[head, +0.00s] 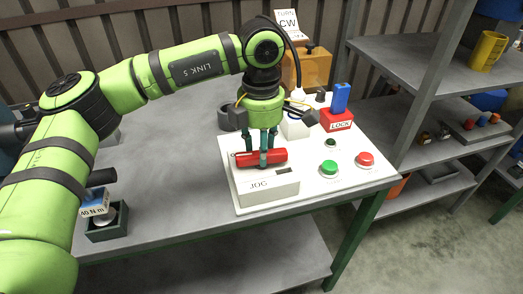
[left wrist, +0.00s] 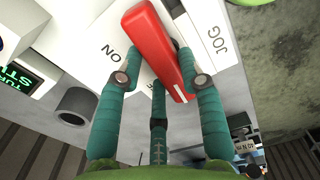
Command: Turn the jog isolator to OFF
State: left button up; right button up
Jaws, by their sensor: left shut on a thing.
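The jog isolator is a white box (head: 268,190) labelled JOG, with a red bar handle (head: 275,157) on top. My left gripper (head: 267,150) reaches down onto the handle from above, with its fingers shut on it. In the left wrist view the red handle (left wrist: 160,45) lies between the teal fingers of my left gripper (left wrist: 158,55). An ON label (left wrist: 110,50) shows to the left of the handle and the JOG label (left wrist: 216,40) to its right. An OFF label cannot be seen. My right gripper is not in view.
On the white panel beside the isolator are a green button (head: 328,167), a red button (head: 365,159) and a red LOCK block (head: 338,125) with a blue piece. An orange box (head: 310,68) stands behind. Grey shelves (head: 435,110) stand right. The table's front middle is clear.

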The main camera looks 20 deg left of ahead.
pick_arm(q)
jog(key=shift+f+n, duration=0.15)
jog(key=shift+n, duration=0.45)
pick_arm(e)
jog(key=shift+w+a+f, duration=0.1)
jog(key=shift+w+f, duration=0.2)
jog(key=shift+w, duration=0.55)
pick_arm(q)
jog(key=o, duration=1.2)
jog(key=shift+c, duration=0.2)
